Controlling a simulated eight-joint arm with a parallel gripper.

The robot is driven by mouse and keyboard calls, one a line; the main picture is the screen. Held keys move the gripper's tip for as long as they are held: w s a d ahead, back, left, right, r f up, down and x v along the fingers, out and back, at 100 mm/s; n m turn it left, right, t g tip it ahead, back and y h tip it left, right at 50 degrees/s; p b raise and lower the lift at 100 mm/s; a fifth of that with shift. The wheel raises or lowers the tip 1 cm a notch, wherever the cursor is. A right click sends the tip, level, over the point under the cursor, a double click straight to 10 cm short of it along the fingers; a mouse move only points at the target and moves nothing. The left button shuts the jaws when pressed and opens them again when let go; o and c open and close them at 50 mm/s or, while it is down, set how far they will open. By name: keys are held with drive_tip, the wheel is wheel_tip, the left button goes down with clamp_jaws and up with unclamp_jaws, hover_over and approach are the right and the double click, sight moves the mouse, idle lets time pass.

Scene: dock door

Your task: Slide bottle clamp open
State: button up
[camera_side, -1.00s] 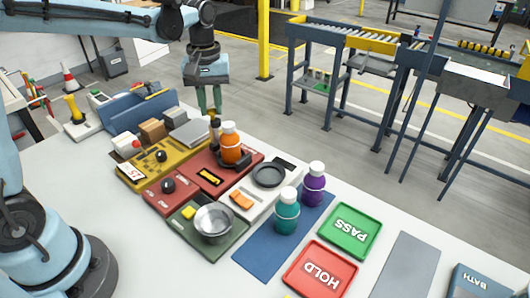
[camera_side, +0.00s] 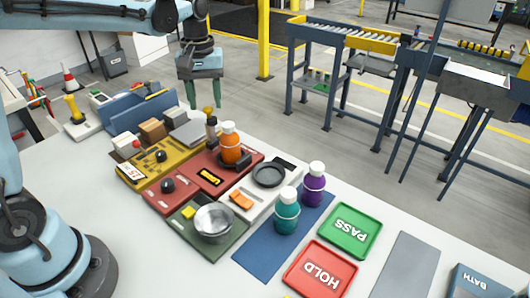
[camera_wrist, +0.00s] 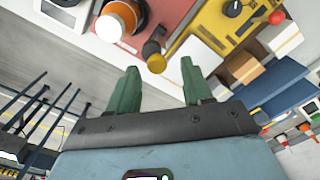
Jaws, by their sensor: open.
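An orange bottle with a white cap (camera_side: 230,148) stands upright in a dark clamp (camera_side: 237,164) on the red station (camera_side: 205,184). The bottle also shows in the wrist view (camera_wrist: 117,22), near the top. A dark post with a tan knob (camera_side: 211,128) stands just behind the bottle; its knob shows in the wrist view (camera_wrist: 153,50). My gripper (camera_side: 205,107) is open and empty, with its green fingers pointing down, above and behind the knob. In the wrist view its fingers (camera_wrist: 157,85) are spread, with the knob beyond their tips. The clamp is partly hidden by the bottle.
A yellow station (camera_side: 130,172), small boxes (camera_side: 152,130) and a blue bin (camera_side: 128,112) stand to the left. A scale with a black round plate (camera_side: 268,175), a teal bottle (camera_side: 286,214) and a purple bottle (camera_side: 313,186) stand to the right. A metal bowl (camera_side: 214,221) is in front.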

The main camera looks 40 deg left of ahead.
wheel_tip(320, 180, up, 11)
idle(0.5)
drive_tip(key=shift+s, duration=0.1)
drive_tip(key=s+d+f+m+t, duration=0.3)
drive_tip(key=s+f+m, duration=0.1)
drive_tip(key=s+f, duration=0.2)
drive_tip(key=s+d+f+m+t, duration=0.3)
drive_tip(key=s+f+m+t, duration=0.1)
drive_tip(key=s+f+m, duration=0.1)
drive_tip(key=shift+s+f, duration=0.4)
drive_tip(key=shift+s, duration=0.05)
